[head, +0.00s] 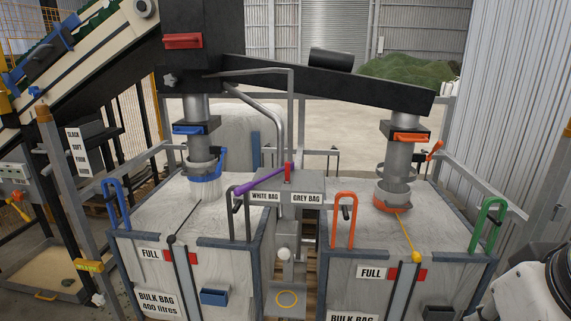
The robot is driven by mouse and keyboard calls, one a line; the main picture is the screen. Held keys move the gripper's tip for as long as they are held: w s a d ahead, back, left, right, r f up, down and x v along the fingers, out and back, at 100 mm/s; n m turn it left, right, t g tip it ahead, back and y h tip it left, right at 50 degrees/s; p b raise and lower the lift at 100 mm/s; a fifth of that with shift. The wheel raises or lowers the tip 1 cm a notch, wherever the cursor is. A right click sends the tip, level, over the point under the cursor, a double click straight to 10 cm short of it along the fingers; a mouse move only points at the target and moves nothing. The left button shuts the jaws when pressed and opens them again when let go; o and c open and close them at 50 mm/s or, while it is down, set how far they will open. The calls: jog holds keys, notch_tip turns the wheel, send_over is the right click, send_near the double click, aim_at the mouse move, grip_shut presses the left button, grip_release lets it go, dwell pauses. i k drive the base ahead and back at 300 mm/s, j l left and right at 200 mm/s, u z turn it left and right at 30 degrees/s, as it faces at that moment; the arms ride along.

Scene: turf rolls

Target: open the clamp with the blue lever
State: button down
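A clamp with a blue band (204,178) sits around the lower end of the left spout, at the neck of the left white bag. A blue lever (222,160) stands up at its right side. I cannot tell from this view whether the clamp is fastened. A blue handle (187,130) is on the dark box higher up the same spout. My gripper is not in view; only part of my white and black arm shows at the lower right.
An orange clamp (384,205) is on the right bag's neck. A purple lever (260,180) slants above the grey box labelled WHITE BAG and GREY BAG. Blue, black, orange and green hooked loops (343,220) stand at the bag corners. A grey pipe (270,110) bends between the spouts.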

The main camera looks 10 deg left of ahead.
aim_at(219, 169)
jog(key=i+l+u, duration=0.15)
jog(key=i+u, duration=0.25)
jog(key=i, duration=0.2)
jog(key=i+l+u, duration=0.4)
jog(key=i, duration=0.15)
jog(key=i+l+u, duration=0.4)
jog(key=i, duration=0.15)
